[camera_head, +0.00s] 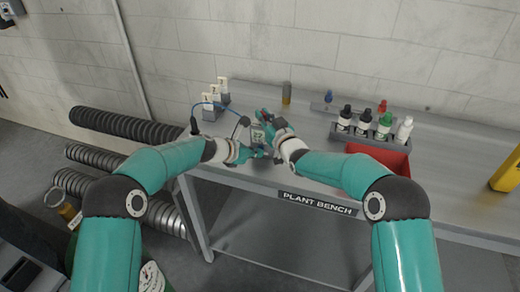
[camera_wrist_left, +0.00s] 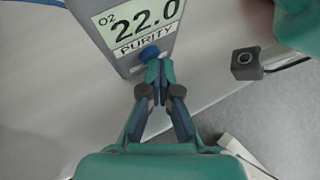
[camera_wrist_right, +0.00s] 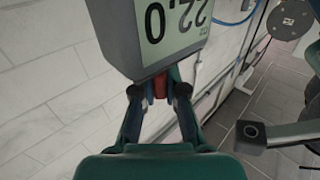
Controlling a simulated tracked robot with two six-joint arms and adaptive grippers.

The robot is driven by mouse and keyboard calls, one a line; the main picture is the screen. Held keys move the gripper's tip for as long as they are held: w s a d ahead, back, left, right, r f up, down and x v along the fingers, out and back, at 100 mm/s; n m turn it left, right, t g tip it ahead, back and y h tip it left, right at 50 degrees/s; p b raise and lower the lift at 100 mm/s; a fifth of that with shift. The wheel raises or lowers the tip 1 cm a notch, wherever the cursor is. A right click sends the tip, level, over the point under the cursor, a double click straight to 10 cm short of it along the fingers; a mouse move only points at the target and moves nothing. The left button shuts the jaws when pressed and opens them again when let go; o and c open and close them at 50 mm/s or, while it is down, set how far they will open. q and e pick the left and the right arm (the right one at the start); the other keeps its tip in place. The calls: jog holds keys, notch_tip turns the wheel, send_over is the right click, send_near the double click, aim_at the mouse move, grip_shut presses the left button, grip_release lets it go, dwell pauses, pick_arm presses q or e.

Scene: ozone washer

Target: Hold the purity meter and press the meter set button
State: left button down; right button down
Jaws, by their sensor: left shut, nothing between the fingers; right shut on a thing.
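The grey purity meter (camera_head: 258,136) is held above the bench. In the left wrist view the meter (camera_wrist_left: 108,42) shows O2 22.0 over the word PURITY, with a round blue button (camera_wrist_left: 149,54) below the screen. My left gripper (camera_head: 262,154) is shut and empty; its fingertips (camera_wrist_left: 157,68) are right at the button, and I cannot tell if they touch it. My right gripper (camera_head: 268,118) is shut on the meter's far end. In the right wrist view the meter (camera_wrist_right: 125,35) appears upside down, with a red part (camera_wrist_right: 161,85) between the fingertips (camera_wrist_right: 160,94).
Several bottles (camera_head: 364,122) stand by a red bin (camera_head: 385,155) on the bench's right. White-topped containers (camera_head: 222,88) and an amber cylinder (camera_head: 286,93) stand at the back. A blue cable (camera_head: 203,101) runs left of the meter. The bench front (camera_head: 318,203) reads PLANT BENCH.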

pick_arm(q)
jog(key=shift+w, duration=0.2)
dwell(0.6)
jog(key=shift+s+a, duration=0.2)
jog(key=shift+s, duration=0.7)
jog(key=s, duration=0.2)
jog(key=s+a, duration=0.1)
jog(key=s, duration=0.1)
jog(key=shift+s+a, duration=0.2)
jog(key=shift+s, duration=0.2)
pick_arm(e)
jog(key=c, duration=1.2)
grip_release()
jog(key=shift+o, duration=0.2)
jog(key=shift+s, duration=0.1)
